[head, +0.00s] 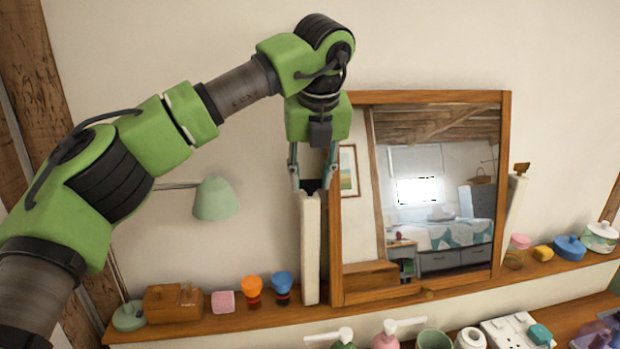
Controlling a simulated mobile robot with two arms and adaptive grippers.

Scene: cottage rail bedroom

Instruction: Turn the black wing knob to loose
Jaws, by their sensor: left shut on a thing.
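A wood-framed mirror (420,97) stands on the shelf between two white posts. The black wing knob (312,187) is at the top of the left white post (311,250), beside the mirror frame. My left gripper (313,182) reaches down from above, with one finger on each side of the knob, and is shut on it. The fingers partly hide the knob, and I cannot read its turn angle. A brown knob (521,168) sits on top of the right white post (514,215). My right gripper is not in view.
On the wooden shelf (190,333) stand a green lamp (215,199), a wooden box (172,303), a pink block (223,302), and orange (253,290) and blue (283,287) items. Bottles crowd the lower front.

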